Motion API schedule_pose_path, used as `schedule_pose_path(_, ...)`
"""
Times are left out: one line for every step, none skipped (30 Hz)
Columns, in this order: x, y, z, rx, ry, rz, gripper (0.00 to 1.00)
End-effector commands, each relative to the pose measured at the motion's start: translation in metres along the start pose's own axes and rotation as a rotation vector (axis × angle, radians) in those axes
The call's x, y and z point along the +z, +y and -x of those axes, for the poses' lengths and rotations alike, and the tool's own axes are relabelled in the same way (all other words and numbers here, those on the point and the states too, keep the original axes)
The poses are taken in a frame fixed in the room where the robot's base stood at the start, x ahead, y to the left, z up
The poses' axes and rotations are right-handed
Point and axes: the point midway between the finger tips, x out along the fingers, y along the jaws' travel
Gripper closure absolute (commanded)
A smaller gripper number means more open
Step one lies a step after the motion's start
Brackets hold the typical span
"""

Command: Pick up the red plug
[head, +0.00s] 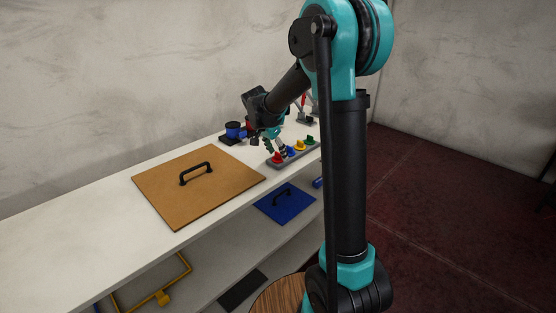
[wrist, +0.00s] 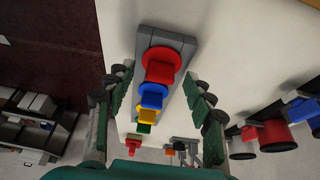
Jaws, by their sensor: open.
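The red plug (wrist: 161,64) is at the near end of a row in a grey holder (wrist: 187,48) in the wrist view. In the head view the red plug (head: 277,158) is at the left end of the grey holder (head: 294,158) on the white table. Blue (head: 290,151), yellow (head: 300,145) and green (head: 310,140) plugs stand beside it. My gripper (wrist: 160,82) is open, with one finger on each side of the row in the wrist view. In the head view my gripper (head: 273,145) is just above the holder, close to the red plug. I see no contact.
A brown board with a black handle (head: 160,193) lies left of the holder. A blue and black fixture (head: 234,131) stands behind. A blue panel with a handle (head: 272,206) is below the table's front edge. The left table top (head: 60,222) is clear.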

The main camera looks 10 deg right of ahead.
Motion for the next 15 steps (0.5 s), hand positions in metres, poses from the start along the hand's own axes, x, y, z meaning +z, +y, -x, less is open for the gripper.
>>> schedule_pose_path(0.0000, 0.0000, 0.0001, 0.000, 0.000, 0.000, 0.50)
schedule_pose_path(0.0001, 0.0000, 0.0001, 0.000, 0.000, 0.000, 0.54)
schedule_pose_path(0.0001, 0.0000, 0.0002, 0.000, 0.000, 0.000, 0.59)
schedule_pose_path(0.0001, 0.0000, 0.0002, 0.000, 0.000, 0.000, 0.63)
schedule_pose_path(0.0001, 0.0000, 0.0002, 0.000, 0.000, 0.000, 0.66)
schedule_pose_path(0.0001, 0.0000, 0.0003, 0.000, 0.000, 0.000, 0.71)
schedule_pose_path(0.0001, 0.0000, 0.0003, 0.000, 0.000, 0.000, 0.75)
schedule_pose_path(0.0001, 0.0000, 0.0003, 0.000, 0.000, 0.000, 0.79)
schedule_pose_path(0.0001, 0.0000, 0.0003, 0.000, 0.000, 0.000, 0.84)
schedule_pose_path(0.0001, 0.0000, 0.0003, 0.000, 0.000, 0.000, 0.88)
schedule_pose_path(0.0001, 0.0000, 0.0003, 0.000, 0.000, 0.000, 0.91)
schedule_pose_path(0.0001, 0.0000, 0.0004, 0.000, 0.000, 0.000, 0.93)
schedule_pose_path(0.0001, 0.0000, 0.0004, 0.000, 0.000, 0.000, 0.94)
schedule_pose_path(0.0001, 0.0000, 0.0004, 0.000, 0.000, 0.000, 0.94)
schedule_pose_path(0.0001, 0.0000, 0.0004, 0.000, 0.000, 0.000, 0.94)
